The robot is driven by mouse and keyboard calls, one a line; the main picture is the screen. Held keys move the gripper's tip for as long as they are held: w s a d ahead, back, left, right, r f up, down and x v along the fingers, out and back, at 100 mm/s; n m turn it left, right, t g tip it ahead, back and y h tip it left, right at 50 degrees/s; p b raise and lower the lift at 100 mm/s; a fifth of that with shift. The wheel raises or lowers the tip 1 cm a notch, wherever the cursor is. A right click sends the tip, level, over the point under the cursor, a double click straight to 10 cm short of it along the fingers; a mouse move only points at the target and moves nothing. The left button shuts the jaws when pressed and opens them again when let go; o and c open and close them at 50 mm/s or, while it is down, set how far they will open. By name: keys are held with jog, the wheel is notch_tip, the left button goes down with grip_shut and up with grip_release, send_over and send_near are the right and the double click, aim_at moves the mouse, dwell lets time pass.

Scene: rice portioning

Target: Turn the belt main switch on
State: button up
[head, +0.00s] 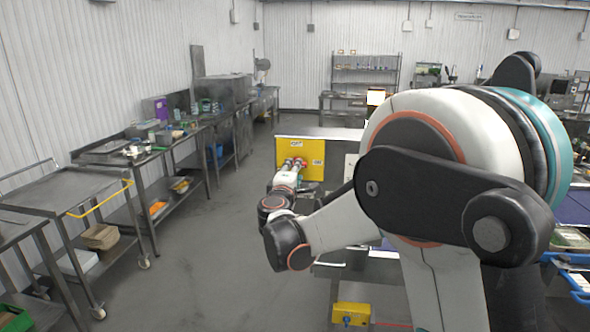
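A yellow switch panel (314,174) stands beyond my arm, near the middle of the head view. It bears small white labels at its top and right side. Red shows on the panel's face close to the end of my arm; I take it for the switch handle (299,162), though its position is hard to make out. My gripper (292,164) is right in front of the panel, at or very near the red part. It is small and seen from behind, so its fingers and any contact are unclear.
Steel tables (170,143) with tools and containers line the left wall. A wheeled cart (62,190) stands at the near left. The grey floor (200,255) between them and my arm is clear. A yellow box (351,315) sits low at the bottom. Shelves (366,68) stand at the back.

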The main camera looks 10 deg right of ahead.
jog(key=v, duration=0.8)
jog(key=shift+s, duration=0.15)
